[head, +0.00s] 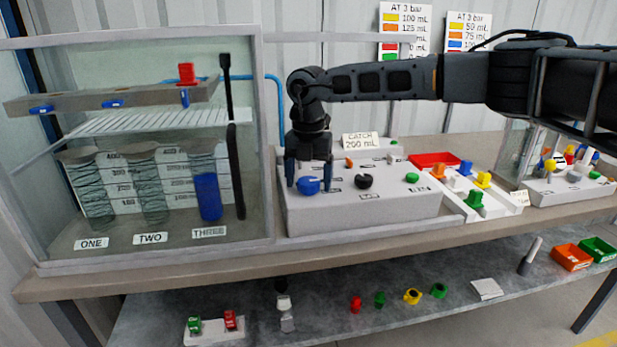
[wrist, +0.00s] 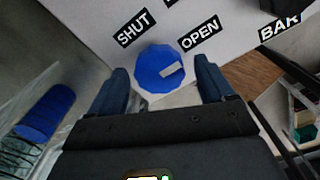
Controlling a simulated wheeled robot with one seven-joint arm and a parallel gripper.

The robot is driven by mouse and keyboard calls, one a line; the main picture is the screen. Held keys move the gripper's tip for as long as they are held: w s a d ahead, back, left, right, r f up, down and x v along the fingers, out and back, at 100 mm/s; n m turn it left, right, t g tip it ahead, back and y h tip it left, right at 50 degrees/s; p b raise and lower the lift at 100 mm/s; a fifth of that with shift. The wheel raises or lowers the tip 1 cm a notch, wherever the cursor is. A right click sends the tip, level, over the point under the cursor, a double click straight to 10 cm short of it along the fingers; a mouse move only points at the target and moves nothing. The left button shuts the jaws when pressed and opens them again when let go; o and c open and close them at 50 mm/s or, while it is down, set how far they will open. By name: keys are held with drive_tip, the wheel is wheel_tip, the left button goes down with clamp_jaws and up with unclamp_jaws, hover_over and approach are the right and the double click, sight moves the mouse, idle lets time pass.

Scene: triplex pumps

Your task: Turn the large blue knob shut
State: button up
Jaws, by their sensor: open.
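The large blue knob (head: 308,185) sits at the left of the grey control box (head: 365,212). In the wrist view the blue knob (wrist: 158,68) has a pale pointer mark directed right, towards the OPEN label (wrist: 200,33). The SHUT label (wrist: 133,28) is to its upper left. My gripper (head: 309,188) points down at the knob, and its fingers (wrist: 162,85) are apart, one on each side of it. A gap shows between each finger and the knob in the wrist view, so I see no contact.
A black knob (head: 364,181) and a green button (head: 411,178) are on the same box to the right. A glass-fronted case with cylinders stands left; the THREE cylinder holds blue liquid (head: 208,196). A white tray (head: 478,203) with coloured pieces lies right of the box.

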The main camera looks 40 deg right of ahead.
drive_tip(key=c, duration=1)
drive_tip(key=shift+c, duration=0.2)
drive_tip(key=shift+n, duration=0.4)
drive_tip(key=n, duration=0.3)
drive_tip(key=shift+n, duration=0.3)
drive_tip(key=n, duration=0.4)
drive_tip(key=shift+n+b, duration=0.3)
drive_tip(key=n, duration=0.4)
drive_tip(key=shift+d, duration=0.1)
drive_tip(key=shift+n, duration=2.5)
